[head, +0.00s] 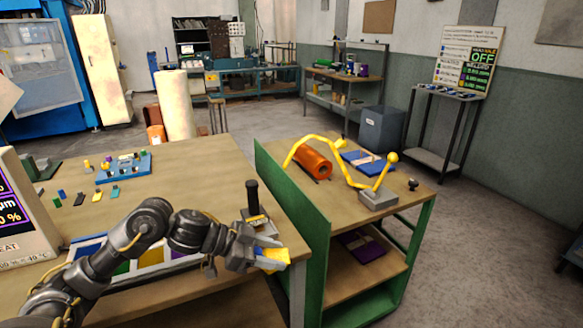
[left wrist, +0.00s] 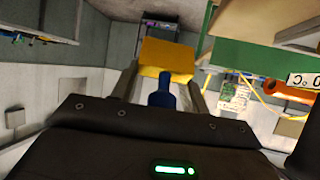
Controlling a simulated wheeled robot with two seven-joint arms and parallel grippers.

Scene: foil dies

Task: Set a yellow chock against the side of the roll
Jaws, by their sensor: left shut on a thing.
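My left gripper (head: 256,258) is shut on a yellow chock (head: 277,259) above the near right corner of the wooden table. In the left wrist view the chock (left wrist: 166,57) sits between the two finger ends, with a blue piece (left wrist: 162,92) just below it between the fingers. The orange roll (head: 312,163) lies on its side on top of the green cart, farther back and to the right, apart from the chock. It also shows at the right edge of the left wrist view (left wrist: 285,91). My right gripper is not in view.
A green upright panel (head: 290,210) edges the cart's left side, between gripper and roll. A bent yellow bar (head: 346,172) on a grey base stands close to the roll. A blue tray (head: 366,163) lies behind. A black-handled tool (head: 253,199) stands beside my gripper.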

